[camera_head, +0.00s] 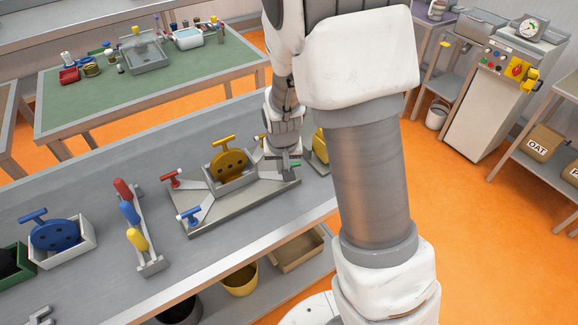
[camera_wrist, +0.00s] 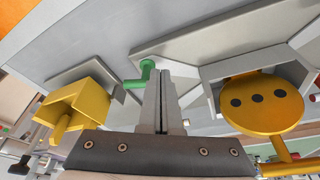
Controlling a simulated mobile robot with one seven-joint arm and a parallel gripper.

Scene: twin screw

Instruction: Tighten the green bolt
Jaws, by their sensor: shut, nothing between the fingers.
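The green bolt (camera_wrist: 143,75) has a bent or T-shaped handle and stands at the end of a grey arm of the fixture plate (camera_head: 240,202). In the head view the green bolt (camera_head: 295,164) is a small bit of green beside my gripper (camera_head: 283,165). In the wrist view my gripper (camera_wrist: 160,70) is shut and empty. Its fingertips are just right of the green handle in the picture. I cannot tell whether they touch it. The lower part of the bolt is partly hidden.
A yellow disc part (camera_head: 229,162) sits in the fixture's middle box. The red bolt (camera_head: 172,179) and blue bolt (camera_head: 190,215) stand at the fixture's left side. A yellow part (camera_head: 320,146) is right of my gripper. A rack with coloured handles (camera_head: 139,238) stands further left.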

